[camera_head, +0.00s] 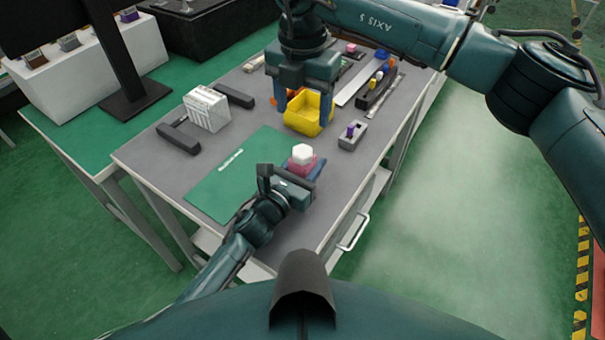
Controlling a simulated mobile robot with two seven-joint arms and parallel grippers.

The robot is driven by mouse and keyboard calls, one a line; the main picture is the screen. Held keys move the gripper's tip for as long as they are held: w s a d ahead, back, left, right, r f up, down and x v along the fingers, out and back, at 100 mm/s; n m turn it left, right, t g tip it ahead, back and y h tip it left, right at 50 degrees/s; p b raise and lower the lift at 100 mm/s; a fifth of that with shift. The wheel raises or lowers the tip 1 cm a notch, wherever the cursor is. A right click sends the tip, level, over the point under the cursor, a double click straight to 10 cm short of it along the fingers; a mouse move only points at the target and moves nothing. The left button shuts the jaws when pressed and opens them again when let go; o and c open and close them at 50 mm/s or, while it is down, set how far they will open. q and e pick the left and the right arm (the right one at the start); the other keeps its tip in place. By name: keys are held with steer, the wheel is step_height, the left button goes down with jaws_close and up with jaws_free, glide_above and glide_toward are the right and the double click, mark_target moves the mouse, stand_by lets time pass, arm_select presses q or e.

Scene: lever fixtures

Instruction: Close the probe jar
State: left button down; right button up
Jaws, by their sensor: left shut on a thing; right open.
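The probe jar (301,163) stands near the front of the grey table, with a pink body and a white faceted top (302,153). The white piece sits on top of the pink body; I cannot tell whether it is fastened. My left gripper (296,176) is low at the table, shut on the jar's pink body, with its fingers around it. My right gripper (304,98) points down with its fingers apart, farther back, over or just behind the yellow bin (306,114).
A green mat (232,178) lies left of the jar. A white rack (207,108) and dark blocks (178,138) stand at the left. A grey fixture with a purple knob (351,135) is to the right. Behind it lies a dark tray of coloured pieces (377,85).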

steer(key=shift+r, duration=0.9)
arm_select(q)
steer(key=c, duration=0.7)
jaws_free()
steer(key=shift+c, duration=0.2)
steer(key=v, duration=1.3)
steer(key=shift+s+b, duration=0.1)
steer(key=shift+b, duration=0.2)
arm_select(e)
steer(key=shift+f, duration=0.3)
